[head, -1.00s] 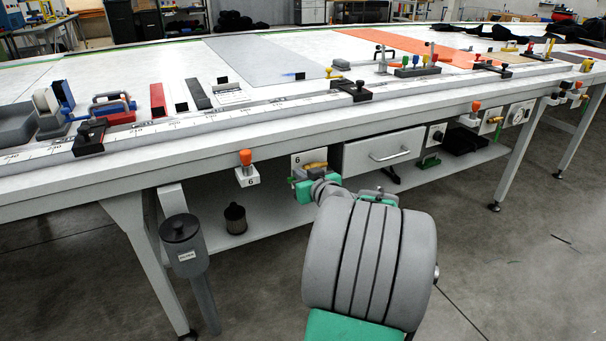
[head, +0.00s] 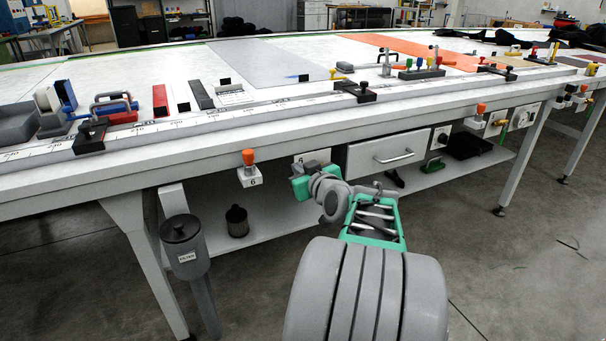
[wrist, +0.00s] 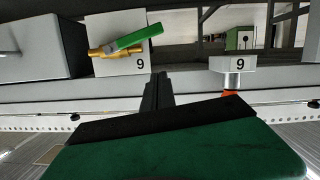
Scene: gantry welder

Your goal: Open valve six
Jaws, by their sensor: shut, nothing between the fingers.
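Valve six has a brass body (wrist: 103,52) and a bright green lever (wrist: 138,38) on a white plate (wrist: 112,22), in the wrist view, which is upside down, so its 6 reads as 9. The lever lies at a shallow angle to the brass body. In the head view my arm hides the valve; only the top of its label plate (head: 298,159) shows. My gripper (wrist: 158,78) is shut and empty, its dark fingers just below the lever's free end in the wrist picture, seemingly apart from it.
An orange knob (head: 248,157) on a white block marked 6 (head: 250,177) hangs left of the valve under the table edge. A drawer (head: 385,155) is to the right. A grey canister (head: 181,240) stands by the left leg. A dark can (head: 237,221) sits on the shelf.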

